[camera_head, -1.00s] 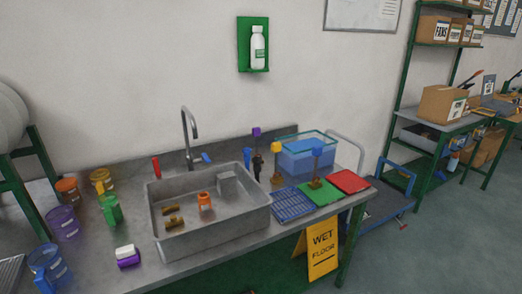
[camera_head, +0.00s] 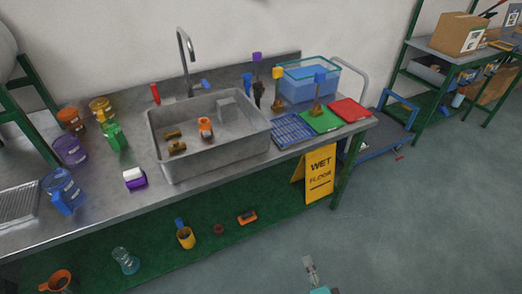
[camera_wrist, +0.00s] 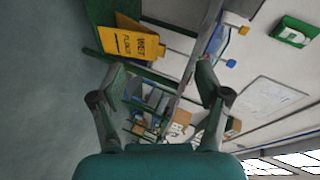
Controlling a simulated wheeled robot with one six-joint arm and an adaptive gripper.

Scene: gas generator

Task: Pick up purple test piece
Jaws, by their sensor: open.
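In the head view, a purple-topped piece (camera_head: 257,57) with a dark body stands upright at the back of the steel counter, right of the sink. It is the likeliest purple test piece. Next to it stand a yellow-topped piece (camera_head: 278,74) and a blue-topped piece (camera_head: 319,78) with brownish bodies. My gripper (camera_wrist: 162,82) is open and empty in the wrist view, with its fingers wide apart. In the head view only a small part of my arm end shows at the bottom edge, well away from the counter. I cannot make out the purple piece in the wrist view.
A grey sink (camera_head: 208,135) with a tall tap fills the counter's middle. A blue water tank (camera_head: 308,84) and blue, green and red mats (camera_head: 351,110) lie right. A yellow wet-floor sign (camera_head: 320,175) stands at the counter's right front. The floor right of it is mostly clear.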

